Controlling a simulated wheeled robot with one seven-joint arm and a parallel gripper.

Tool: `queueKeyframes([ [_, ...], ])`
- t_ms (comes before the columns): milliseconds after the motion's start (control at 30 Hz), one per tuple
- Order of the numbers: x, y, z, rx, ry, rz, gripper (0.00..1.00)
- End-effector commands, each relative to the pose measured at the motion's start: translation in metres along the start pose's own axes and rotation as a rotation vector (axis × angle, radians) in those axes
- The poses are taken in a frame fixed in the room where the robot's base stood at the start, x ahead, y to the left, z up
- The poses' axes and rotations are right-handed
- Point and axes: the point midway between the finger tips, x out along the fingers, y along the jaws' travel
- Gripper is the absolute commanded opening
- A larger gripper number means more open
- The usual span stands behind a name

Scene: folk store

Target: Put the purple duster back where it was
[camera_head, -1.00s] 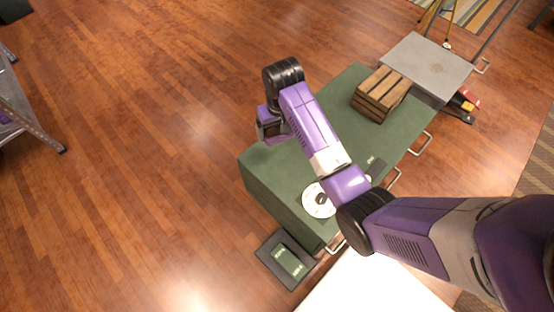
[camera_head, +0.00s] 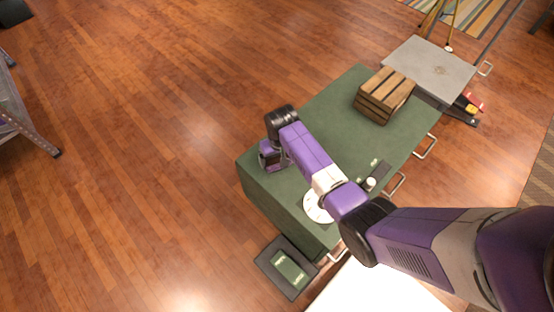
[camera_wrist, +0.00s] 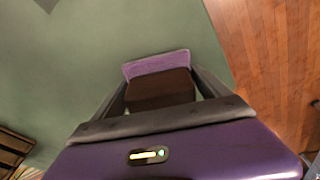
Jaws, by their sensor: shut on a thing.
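The purple duster (camera_wrist: 157,65) has a purple top part and a dark brown block below. In the wrist view it sits between the two fingers of my gripper (camera_wrist: 162,88), which is shut on it. The green top of the long cabinet (camera_wrist: 60,60) lies beneath; I cannot tell whether the duster touches it. In the head view my gripper (camera_head: 272,156) is over the near left end of the green cabinet top (camera_head: 330,115).
A wooden crate (camera_head: 385,95) stands on the far part of the green top. A white disc (camera_head: 315,207) and a small white cylinder (camera_head: 370,184) lie near my arm. A dark tray-like box (camera_head: 287,268) is on the floor beside the cabinet. The middle of the top is clear.

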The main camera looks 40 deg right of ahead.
Motion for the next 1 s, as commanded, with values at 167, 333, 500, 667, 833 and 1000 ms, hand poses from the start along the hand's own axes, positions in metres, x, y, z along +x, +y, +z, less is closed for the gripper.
queueKeyframes([
  [167,0.008,0.000,0.000,0.000,0.002,0.000,0.48],
  [333,0.008,0.000,0.001,0.000,0.002,0.000,0.48],
  [500,0.011,0.000,0.002,0.000,0.001,0.000,0.98],
  [667,0.011,0.000,0.002,0.000,0.000,0.000,1.00],
  [833,0.006,0.000,0.001,0.000,0.002,0.000,1.00],
  [1000,-0.018,0.000,0.001,0.000,0.002,-0.001,1.00],
])
